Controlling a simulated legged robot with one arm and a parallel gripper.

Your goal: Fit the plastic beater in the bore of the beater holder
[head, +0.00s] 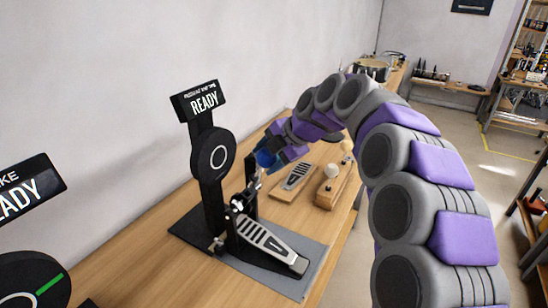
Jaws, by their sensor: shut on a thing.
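A bass drum pedal with a silver footboard (265,240) stands on a grey mat in front of an upright black post with a round pad (218,152). The beater holder (238,206) appears to be the small metal part at the top of the pedal frame; its bore is too small to make out. My gripper (270,157) is above and right of the holder, shut on a blue piece, apparently the plastic beater (264,159). A thin metal shaft seems to run down from it towards the holder. I cannot tell whether the shaft is in the bore.
A wooden block (326,194) with a pale round beater head (332,171) and a board with a spare footplate (296,177) lie behind the pedal. A black READY sign (199,101) tops the post. Another sign and pad stand at the left. Bare bench (135,258) lies between.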

